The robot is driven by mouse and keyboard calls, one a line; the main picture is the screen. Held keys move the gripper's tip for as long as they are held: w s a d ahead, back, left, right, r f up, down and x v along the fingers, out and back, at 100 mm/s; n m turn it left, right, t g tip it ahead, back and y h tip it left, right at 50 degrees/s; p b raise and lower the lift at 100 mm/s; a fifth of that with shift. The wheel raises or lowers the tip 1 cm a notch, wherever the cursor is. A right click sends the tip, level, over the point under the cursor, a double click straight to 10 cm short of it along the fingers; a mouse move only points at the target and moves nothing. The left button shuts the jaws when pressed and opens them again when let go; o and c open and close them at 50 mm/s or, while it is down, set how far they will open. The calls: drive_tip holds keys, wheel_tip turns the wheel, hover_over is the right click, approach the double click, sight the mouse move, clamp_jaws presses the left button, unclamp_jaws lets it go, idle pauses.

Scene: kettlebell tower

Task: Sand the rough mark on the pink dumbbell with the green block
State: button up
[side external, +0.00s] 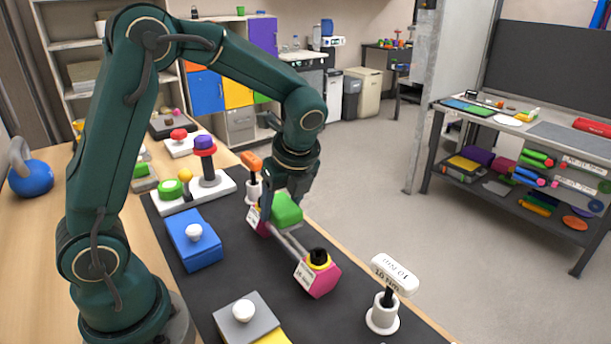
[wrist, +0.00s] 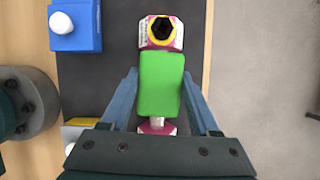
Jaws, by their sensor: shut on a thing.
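The pink dumbbell (side external: 322,283) lies on the dark mat, with a grey bar between two pink heads. My gripper (side external: 289,193) is shut on the green block (side external: 288,210). The block is over the dumbbell's bar, near the far head; I cannot tell whether it touches. In the wrist view the block (wrist: 162,85) sits between my fingers (wrist: 161,92) and covers much of the bar. I cannot see the rough mark.
A blue block with a white knob (side external: 195,233) and a grey one (side external: 243,311) stand left of the dumbbell. A white-handled post (side external: 384,311) stands at right, an orange-topped post (side external: 252,181) behind. A white base with a purple-topped post (side external: 207,168) is farther back.

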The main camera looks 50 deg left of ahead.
sight(292, 240)
drive_tip(key=shift+r, duration=2.55)
drive_tip(key=shift+f, duration=0.2)
drive_tip(key=shift+f, duration=3.1)
drive_tip(key=shift+w+d+f, duration=0.1)
drive_tip(key=shift+d+f, duration=0.1)
drive_tip(key=shift+f, duration=0.55)
drive_tip(key=shift+c, duration=0.6)
drive_tip(key=shift+d+f, duration=0.1)
drive_tip(key=shift+d, duration=1.8)
drive_tip(key=a, duration=0.4)
drive_tip(key=shift+a, duration=0.15)
drive_tip(key=shift+r, duration=4.1)
